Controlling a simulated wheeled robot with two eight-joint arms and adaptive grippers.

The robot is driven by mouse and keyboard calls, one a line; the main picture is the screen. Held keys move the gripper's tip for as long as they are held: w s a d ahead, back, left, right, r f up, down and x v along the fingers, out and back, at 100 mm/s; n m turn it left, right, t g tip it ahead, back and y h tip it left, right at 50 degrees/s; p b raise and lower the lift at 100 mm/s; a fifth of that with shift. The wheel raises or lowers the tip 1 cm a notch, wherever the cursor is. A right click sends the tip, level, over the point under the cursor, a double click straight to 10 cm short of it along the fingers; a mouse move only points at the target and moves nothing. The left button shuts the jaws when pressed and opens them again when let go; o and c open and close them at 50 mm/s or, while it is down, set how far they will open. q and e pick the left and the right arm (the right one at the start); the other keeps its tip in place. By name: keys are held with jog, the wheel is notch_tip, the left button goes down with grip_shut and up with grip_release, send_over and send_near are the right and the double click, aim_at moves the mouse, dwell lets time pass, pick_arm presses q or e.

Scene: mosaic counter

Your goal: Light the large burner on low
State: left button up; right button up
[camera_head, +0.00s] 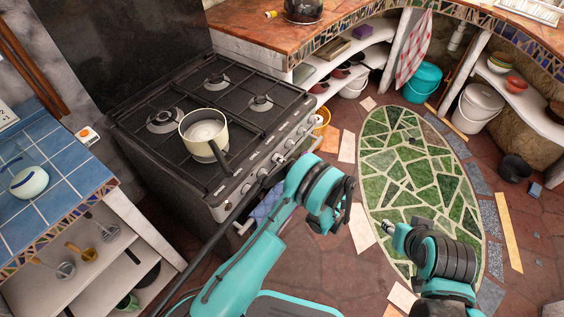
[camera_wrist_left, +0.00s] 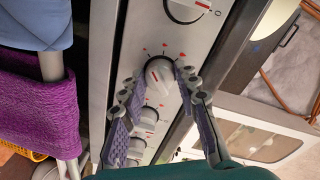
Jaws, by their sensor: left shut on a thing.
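The black gas stove (camera_head: 160,168) stands at left centre in the head view, with several pale knobs along its front panel. The widest-looking burner (camera_head: 165,120) is bare at the back left, and no flame shows on it. A cream saucepan (camera_head: 203,128) sits on a front burner. My left gripper (camera_head: 288,160) is at the front panel. In the left wrist view its two fingers are closed around the sides of one round knob (camera_wrist_left: 160,73), with red marks around it. My right gripper (camera_head: 391,228) is low over the floor, away from the stove; its fingers are too small to read.
Other knobs show above (camera_wrist_left: 188,9) and below (camera_wrist_left: 149,116) the held one. A purple cloth (camera_wrist_left: 40,105) hangs close on the left of the wrist view. A green mosaic floor oval (camera_head: 410,175) is clear.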

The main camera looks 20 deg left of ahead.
pick_arm(q)
jog(key=shift+n, duration=0.8)
jog(key=o, duration=1.2)
jog(key=shift+c, duration=0.2)
jog(key=v, duration=1.2)
jog(key=shift+f, duration=0.1)
